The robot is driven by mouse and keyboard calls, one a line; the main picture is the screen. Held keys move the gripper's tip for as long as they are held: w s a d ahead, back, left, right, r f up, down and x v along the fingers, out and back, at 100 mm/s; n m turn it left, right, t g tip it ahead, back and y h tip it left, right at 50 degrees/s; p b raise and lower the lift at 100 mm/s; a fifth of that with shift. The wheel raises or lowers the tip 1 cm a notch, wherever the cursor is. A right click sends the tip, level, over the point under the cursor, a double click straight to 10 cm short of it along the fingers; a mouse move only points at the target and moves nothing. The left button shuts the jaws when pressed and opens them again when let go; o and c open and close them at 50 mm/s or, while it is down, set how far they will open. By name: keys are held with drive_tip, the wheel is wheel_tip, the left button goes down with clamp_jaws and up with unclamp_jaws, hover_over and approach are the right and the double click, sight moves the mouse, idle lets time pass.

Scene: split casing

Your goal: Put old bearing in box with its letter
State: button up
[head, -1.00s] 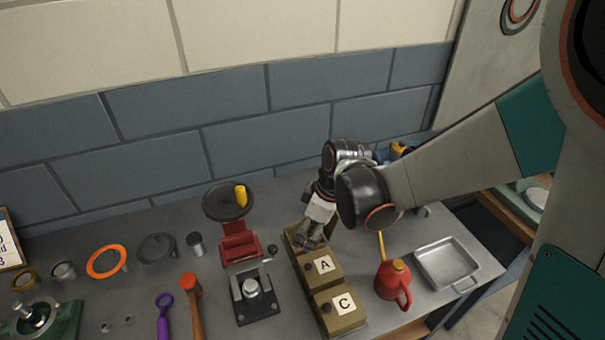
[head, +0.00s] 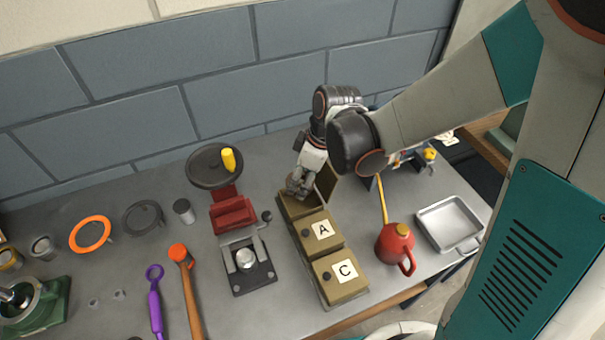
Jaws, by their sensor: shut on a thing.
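My gripper (head: 298,187) is at the rear box (head: 292,208) of a row of tan boxes, with its fingers pointing down at the box's opening. It is shut on a small grey thing, apparently the old bearing, which the fingers mostly hide. The rear box's lid (head: 327,186) stands raised on its right side, and its letter cannot be seen. In front of it are the closed box A (head: 319,243) and the closed box C (head: 341,283), each with a white letter label and a dark knob. I cannot tell whether the held thing touches the box.
A red oil can (head: 394,245) and a metal tray (head: 448,224) stand right of the boxes. A red press (head: 233,213) stands to their left. Farther left lie an orange-headed mallet (head: 186,285), a purple tool (head: 156,305), an orange ring (head: 90,234) and a dark ring (head: 143,217).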

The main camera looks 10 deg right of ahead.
drive_tip(key=shift+f+b, duration=2.05)
drive_tip(key=shift+f, duration=0.55)
drive_tip(key=o, duration=1.4)
drive_tip(key=shift+r, duration=0.1)
drive_tip(key=shift+r+p, duration=2.5)
drive_tip(key=shift+r, duration=0.95)
drive_tip(key=shift+r, duration=0.1)
